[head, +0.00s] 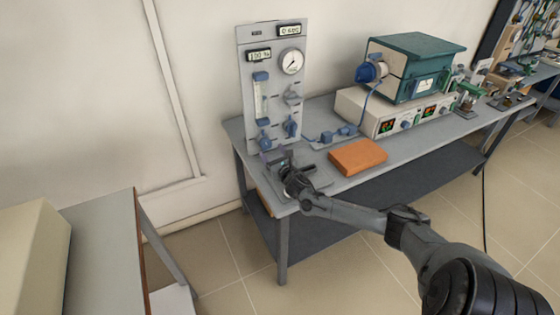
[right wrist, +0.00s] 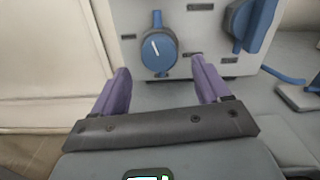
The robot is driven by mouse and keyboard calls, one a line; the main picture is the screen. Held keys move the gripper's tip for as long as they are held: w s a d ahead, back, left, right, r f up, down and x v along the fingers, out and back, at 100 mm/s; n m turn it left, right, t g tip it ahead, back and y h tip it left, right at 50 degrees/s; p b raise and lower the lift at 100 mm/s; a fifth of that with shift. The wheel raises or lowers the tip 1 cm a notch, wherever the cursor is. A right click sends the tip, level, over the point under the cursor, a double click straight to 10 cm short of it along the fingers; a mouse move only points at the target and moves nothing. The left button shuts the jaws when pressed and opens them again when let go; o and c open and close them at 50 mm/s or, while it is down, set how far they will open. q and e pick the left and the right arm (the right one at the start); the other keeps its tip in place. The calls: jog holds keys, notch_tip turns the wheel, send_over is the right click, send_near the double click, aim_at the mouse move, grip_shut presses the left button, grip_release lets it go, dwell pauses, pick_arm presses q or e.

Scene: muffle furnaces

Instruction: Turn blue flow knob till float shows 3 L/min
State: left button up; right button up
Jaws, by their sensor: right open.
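The blue flow knob (head: 265,142) is low on the grey gas panel (head: 247,105), below the flow tube (head: 262,100). In the right wrist view the knob (right wrist: 158,50) is round with a white pointer line, tilted a little left of upright. My right gripper (head: 273,157) is just in front of and below the knob in the head view. Its purple fingers (right wrist: 160,78) are open, apart on either side below the knob, and hold nothing. The float's level in the tube is too small to read. My left gripper is not in view.
A second blue handle (right wrist: 250,22) is right of the knob on the panel. An orange block (head: 358,157) lies on the bench (head: 300,208) to the right. A green-topped furnace (head: 412,68) stands farther right. Open floor lies in front.

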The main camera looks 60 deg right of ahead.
jog(key=shift+p+v, duration=1)
jog(key=shift+v, duration=2.35)
